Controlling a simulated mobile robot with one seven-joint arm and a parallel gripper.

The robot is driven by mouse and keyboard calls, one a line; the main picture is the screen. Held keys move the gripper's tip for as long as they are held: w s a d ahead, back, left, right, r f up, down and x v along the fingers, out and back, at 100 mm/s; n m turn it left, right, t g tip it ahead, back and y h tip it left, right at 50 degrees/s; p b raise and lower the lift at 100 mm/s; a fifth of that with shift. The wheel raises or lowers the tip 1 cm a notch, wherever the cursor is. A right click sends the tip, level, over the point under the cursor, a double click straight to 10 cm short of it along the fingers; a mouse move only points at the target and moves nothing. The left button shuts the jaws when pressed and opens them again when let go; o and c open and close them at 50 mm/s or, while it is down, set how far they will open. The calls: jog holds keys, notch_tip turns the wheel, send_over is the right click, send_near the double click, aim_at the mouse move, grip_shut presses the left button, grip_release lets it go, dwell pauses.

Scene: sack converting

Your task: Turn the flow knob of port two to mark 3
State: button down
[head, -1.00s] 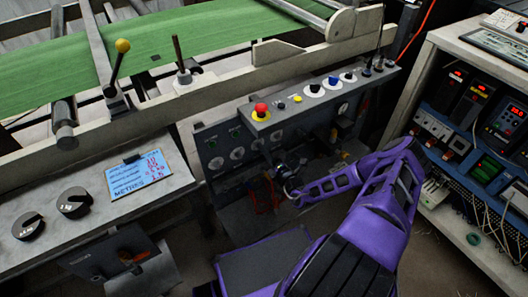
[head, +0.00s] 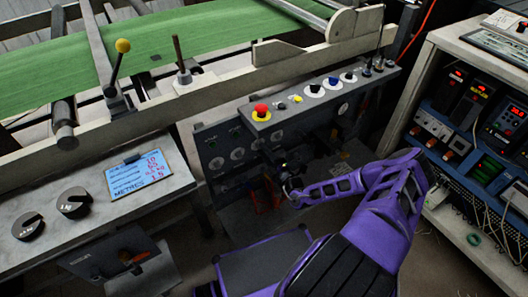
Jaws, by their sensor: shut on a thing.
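A grey control cabinet (head: 205,140) stands below the green belt, with round dials (head: 238,154) on its front. My gripper (head: 281,168) is at the right part of this front, low down, with its fingers towards the panel. It is shut on a small part there, seemingly the flow knob, which the gripper mostly hides. The knob's pointer, its marks and any port number cannot be read in the head view.
A sloped top panel with a red button (head: 261,110) and several knobs overhangs my gripper. Red parts (head: 268,197) lie just below it.

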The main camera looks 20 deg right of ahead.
jog(key=c, duration=0.7)
grip_release()
jog(key=shift+s, duration=0.15)
jog(key=s+d+p, duration=0.1)
jog(key=s+d, duration=0.2)
jog(key=s, duration=1.4)
jog(key=shift+d+f, duration=0.15)
jog(key=shift+f, duration=0.15)
